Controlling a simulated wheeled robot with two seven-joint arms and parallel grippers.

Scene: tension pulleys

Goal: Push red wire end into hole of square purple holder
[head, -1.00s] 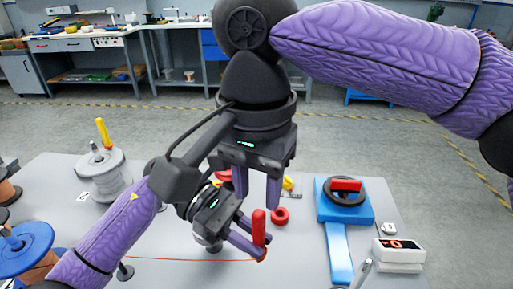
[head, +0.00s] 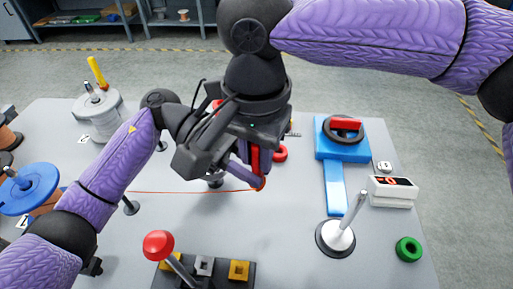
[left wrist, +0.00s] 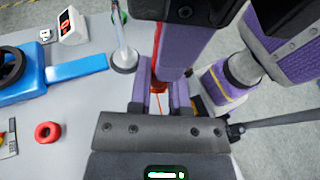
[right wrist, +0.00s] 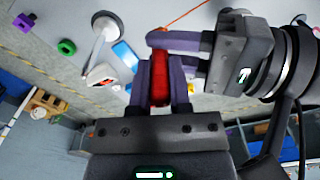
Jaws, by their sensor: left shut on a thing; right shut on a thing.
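The red wire end (head: 257,166) is a red upright handle, with the thin red wire (head: 190,191) running left from its foot. My right gripper (head: 262,160) is shut on it from above; the right wrist view shows the red handle (right wrist: 160,82) between its fingers. My left gripper (head: 248,180) is shut on the lower part from the left; its fingers also show in the left wrist view (left wrist: 160,98). The two grippers are close together and hide much of the handle. A purple piece (right wrist: 22,23) shows at the right wrist view's upper left; its hole is unclear.
A green ring (head: 408,249) lies at the table's right. A white lever (head: 338,232), a blue stand (head: 342,150) and a white display box (head: 392,190) are right of my grippers. A red-knobbed lever (head: 158,244) and small square blocks stand in front. Spools stand left.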

